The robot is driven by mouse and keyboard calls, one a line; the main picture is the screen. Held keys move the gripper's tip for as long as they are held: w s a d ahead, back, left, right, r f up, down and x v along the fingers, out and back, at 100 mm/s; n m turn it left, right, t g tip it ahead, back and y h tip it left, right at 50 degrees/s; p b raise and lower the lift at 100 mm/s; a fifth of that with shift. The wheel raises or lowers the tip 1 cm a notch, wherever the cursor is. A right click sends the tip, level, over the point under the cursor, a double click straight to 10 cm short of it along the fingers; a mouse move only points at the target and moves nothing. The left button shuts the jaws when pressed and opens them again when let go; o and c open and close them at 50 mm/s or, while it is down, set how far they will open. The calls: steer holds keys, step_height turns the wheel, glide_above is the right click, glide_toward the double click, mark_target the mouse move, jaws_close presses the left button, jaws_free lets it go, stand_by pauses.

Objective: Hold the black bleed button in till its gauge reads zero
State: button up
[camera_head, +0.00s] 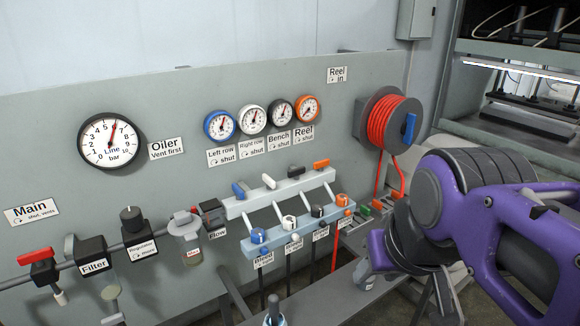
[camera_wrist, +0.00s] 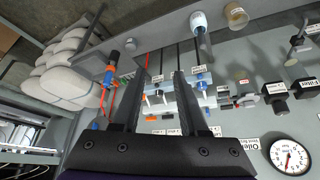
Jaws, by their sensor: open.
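The black bleed button (camera_head: 317,211) is third in a row on the manifold. Blue (camera_head: 259,236), white (camera_head: 289,222) and orange (camera_head: 342,200) buttons stand in the same row. The black-rimmed gauge (camera_head: 281,111), labelled Bench, is on the panel above; its needle is off to the upper right, its exact reading too small to tell. My gripper (camera_wrist: 164,65) is open and empty in the wrist view, its fingers in front of the manifold (camera_wrist: 186,97), which appears upside down. It is apart from the black button. My arm hides the fingers in the head view.
Coloured levers (camera_head: 269,181) top the manifold. A red hose reel (camera_head: 387,120) hangs at right, its hose dropping beside the orange button. The regulator (camera_head: 132,220) and filter (camera_head: 93,255) stand left. White sacks (camera_wrist: 68,68) lie in the wrist view's left.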

jaws_close()
stand_by(1.5)
